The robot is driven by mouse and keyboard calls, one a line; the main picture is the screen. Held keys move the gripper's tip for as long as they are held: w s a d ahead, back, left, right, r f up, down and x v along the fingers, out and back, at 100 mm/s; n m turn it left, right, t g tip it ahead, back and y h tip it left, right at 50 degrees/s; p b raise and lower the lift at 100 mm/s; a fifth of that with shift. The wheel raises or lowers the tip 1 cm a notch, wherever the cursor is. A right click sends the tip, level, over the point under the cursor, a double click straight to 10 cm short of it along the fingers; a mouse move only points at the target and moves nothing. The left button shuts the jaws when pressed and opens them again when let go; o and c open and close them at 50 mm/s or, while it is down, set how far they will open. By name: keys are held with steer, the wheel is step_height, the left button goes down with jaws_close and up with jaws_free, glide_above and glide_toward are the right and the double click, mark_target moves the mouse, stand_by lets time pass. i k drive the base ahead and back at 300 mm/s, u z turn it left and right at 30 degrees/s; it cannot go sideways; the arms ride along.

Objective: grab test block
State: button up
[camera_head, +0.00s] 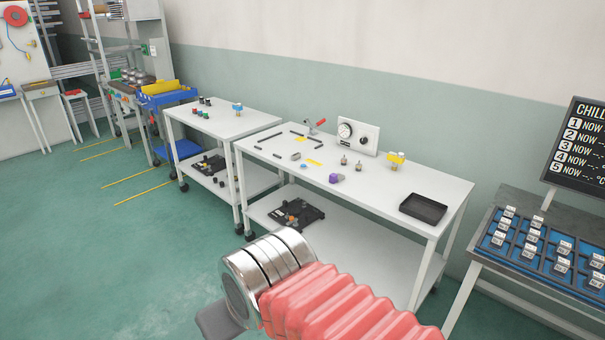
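No object is labelled as the test block, so I cannot tell for sure which it is. On the middle white table (385,205) are a small purple block (336,178), a small grey piece (296,156) and a yellow-topped piece (396,159) with blue on it. Part of my arm, with red ribbed bellows and shiny metal rings, fills the bottom centre in front of the table. My gripper's fingers do not show, and no object is seen held.
A black tray (423,208) sits at the table's right end, and a gauge panel (358,135) stands at its back. A second white table (222,121) is to the left. A blue compartment rack (536,250) is at right. Green floor (130,250) at left is open.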

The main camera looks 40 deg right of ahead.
mark_target(334, 179)
steer(key=u, duration=0.15)
steer(key=i, duration=2.2)
steer(key=z, duration=0.8)
steer(key=i, duration=0.6)
steer(key=z, duration=0.75)
steer(key=i, duration=0.5)
steer(key=z, duration=0.3)
